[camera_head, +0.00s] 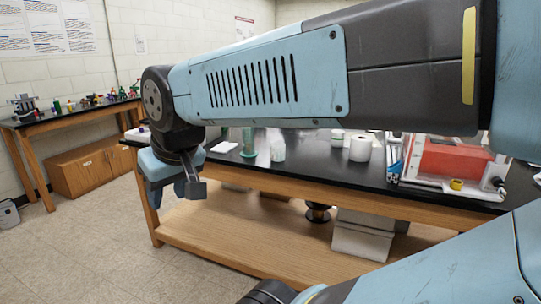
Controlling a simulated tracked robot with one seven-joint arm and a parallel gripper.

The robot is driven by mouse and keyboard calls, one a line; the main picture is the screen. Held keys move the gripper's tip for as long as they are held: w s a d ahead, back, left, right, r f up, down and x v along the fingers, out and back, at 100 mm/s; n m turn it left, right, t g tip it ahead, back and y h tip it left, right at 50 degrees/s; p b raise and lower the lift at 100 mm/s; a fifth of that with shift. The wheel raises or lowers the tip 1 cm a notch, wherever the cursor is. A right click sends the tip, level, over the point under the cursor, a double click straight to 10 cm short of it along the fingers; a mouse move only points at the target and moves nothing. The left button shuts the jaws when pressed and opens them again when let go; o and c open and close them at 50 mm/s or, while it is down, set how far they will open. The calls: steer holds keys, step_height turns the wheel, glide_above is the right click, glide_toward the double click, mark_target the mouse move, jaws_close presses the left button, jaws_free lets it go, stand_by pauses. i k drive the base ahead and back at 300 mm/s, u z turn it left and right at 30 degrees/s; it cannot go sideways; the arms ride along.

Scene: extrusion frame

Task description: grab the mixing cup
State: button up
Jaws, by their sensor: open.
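Either may be the mixing cup; I cannot tell which. My gripper (190,189) hangs at the bench's left front corner, pointing down. It is open and appears empty, to the left of both vessels and apart from them. My arm crosses above the bench and hides the area behind it, and may hide the tops of the vessels.
A white roll (360,149) and a red and white machine (452,160) stand further right on the bench (315,165). A white pad (224,147) lies left of the vessels. White bins (360,240) sit on the lower shelf.

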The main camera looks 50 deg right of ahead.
mark_target(277, 149)
steer(key=z, duration=0.6)
steer(key=i, duration=0.95)
steer(key=z, duration=0.15)
